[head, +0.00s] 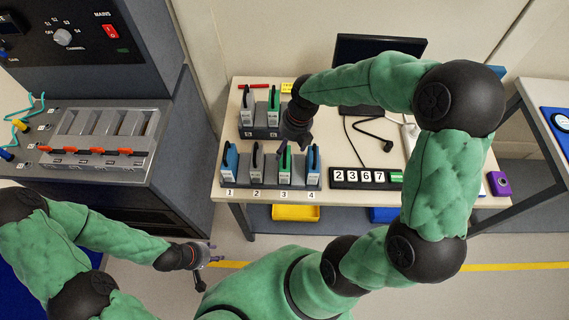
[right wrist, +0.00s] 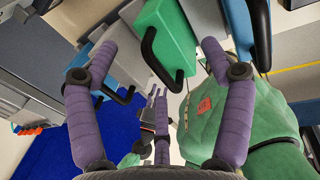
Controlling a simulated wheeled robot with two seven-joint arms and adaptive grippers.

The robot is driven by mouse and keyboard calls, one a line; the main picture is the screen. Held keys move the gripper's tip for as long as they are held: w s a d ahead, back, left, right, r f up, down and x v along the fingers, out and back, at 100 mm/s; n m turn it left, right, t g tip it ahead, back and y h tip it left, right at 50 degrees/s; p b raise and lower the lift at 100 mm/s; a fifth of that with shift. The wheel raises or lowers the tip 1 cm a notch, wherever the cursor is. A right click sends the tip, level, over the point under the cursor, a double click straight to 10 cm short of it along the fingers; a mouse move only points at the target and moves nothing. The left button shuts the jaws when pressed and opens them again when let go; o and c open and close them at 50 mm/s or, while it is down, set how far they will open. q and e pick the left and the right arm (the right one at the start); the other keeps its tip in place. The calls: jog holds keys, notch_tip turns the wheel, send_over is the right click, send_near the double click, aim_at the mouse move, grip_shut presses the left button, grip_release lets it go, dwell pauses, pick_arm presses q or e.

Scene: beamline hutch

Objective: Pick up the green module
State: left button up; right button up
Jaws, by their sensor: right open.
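Two green modules show in the head view: one (head: 284,165) in slot 3 of the front row, one (head: 273,105) in the back row. Each stands upright with a dark handle. My right gripper (head: 299,138) is over the front row, close above the slot 3 module and partly covering its surroundings. In the right wrist view a green module (right wrist: 170,35) with a black loop handle lies ahead between the open, empty fingers of my right gripper (right wrist: 158,55). Contact cannot be told. My left gripper (head: 212,254) is low, off the table's front, open and empty.
Blue modules (head: 230,160) (head: 313,164) and a grey one (head: 256,163) share the front row. A number display (head: 358,178) stands to the right, a monitor (head: 377,48) behind. A rack with grey slots (head: 105,124) is at left. A purple box (head: 499,184) sits at the right edge.

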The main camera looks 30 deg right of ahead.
jog(key=f, duration=0.1)
jog(key=a+f+b, duration=0.1)
jog(key=f, duration=0.1)
jog(key=f+b, duration=0.1)
jog(key=f, duration=0.1)
jog(key=shift+a, duration=0.3)
jog(key=c, duration=1.4)
jog(key=shift+r, duration=0.1)
jog(key=shift+r, duration=0.4)
jog(key=shift+c, duration=0.7)
notch_tip(320, 180, up, 2)
jog(key=shift+r+p, duration=0.2)
jog(key=shift+p, duration=0.35)
jog(key=s+a+r+p, duration=0.1)
jog(key=r, duration=0.1)
jog(key=s+a+r, duration=0.1)
jog(key=r, duration=0.1)
jog(key=s+a+r+p, duration=0.1)
jog(key=a+r, duration=0.1)
jog(key=shift+s+r+p, duration=0.3)
jog(key=shift+s+r, duration=0.1)
grip_shut()
jog(key=s+a+r+p, duration=0.1)
jog(key=s+a+r, duration=0.2)
jog(key=s+a, duration=0.3)
jog(key=shift+p, duration=0.35)
